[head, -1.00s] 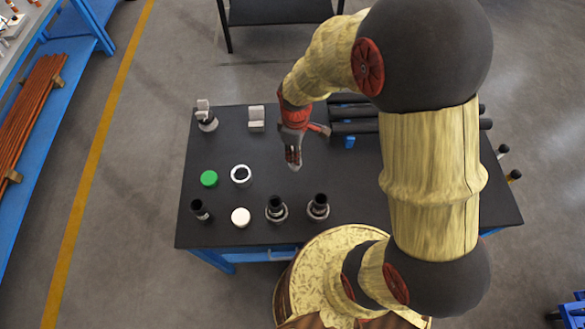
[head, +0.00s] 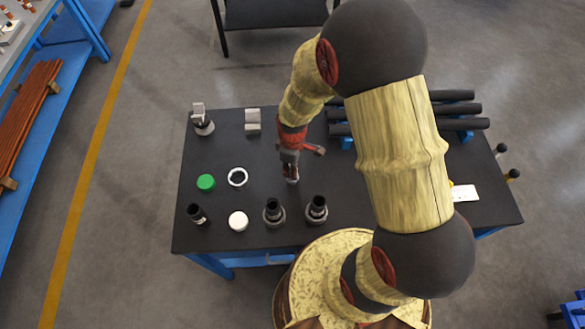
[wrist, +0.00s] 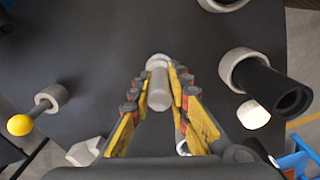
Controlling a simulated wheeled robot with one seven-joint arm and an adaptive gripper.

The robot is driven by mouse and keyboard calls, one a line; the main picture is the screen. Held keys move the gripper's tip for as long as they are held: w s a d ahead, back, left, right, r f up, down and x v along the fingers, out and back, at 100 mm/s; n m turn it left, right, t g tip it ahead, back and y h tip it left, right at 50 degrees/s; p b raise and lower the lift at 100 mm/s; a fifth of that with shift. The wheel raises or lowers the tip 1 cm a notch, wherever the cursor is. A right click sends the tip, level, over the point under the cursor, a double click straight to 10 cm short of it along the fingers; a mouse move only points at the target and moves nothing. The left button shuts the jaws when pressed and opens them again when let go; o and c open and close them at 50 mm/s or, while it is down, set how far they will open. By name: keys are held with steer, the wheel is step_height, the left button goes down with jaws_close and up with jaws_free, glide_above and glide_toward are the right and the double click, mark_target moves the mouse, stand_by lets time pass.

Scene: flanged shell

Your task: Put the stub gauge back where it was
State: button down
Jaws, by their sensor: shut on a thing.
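My gripper (head: 291,180) is over the middle of the black table in the head view. Its fingers are shut on a grey cylindrical piece, which I take to be the stub gauge (wrist: 158,88). The wrist view shows the piece between the yellow and red fingers, with a pale wider end at its far side. In the head view only its tip shows below the fingers, and I cannot tell whether it touches the table. Two dark tubes in grey flanged collars (head: 274,211) (head: 317,208) stand nearer the front edge; the gripper is behind them.
A white ring (head: 237,177), a green disc (head: 206,182), a cream disc (head: 238,221) and a small dark cylinder (head: 197,214) lie to the left. Grey blocks (head: 253,121) stand behind. Black bars (head: 458,109) lie on blue supports at the back right. Bare table surrounds the gripper.

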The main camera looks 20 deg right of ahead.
steer(key=shift+f, duration=0.1)
steer(key=c, duration=1.7)
jaws_free()
step_height(320, 180, up, 12)
steer(key=shift+r+p, duration=0.25)
steer(key=shift+p, duration=0.65)
steer(key=s+r+m+t, duration=0.2)
steer(key=s+r+m, duration=0.1)
steer(key=r, duration=0.5)
steer(key=s+r+m+t, duration=0.1)
steer(key=s+r+m, duration=0.2)
steer(key=s+r, duration=0.3)
steer(key=s+r+m+t, duration=0.2)
steer(key=s+r+m, duration=0.2)
steer(key=r, duration=0.6)
steer(key=shift+s+r+t, duration=0.3)
steer(key=shift+s+r, duration=0.1)
steer(key=shift+s, duration=0.1)
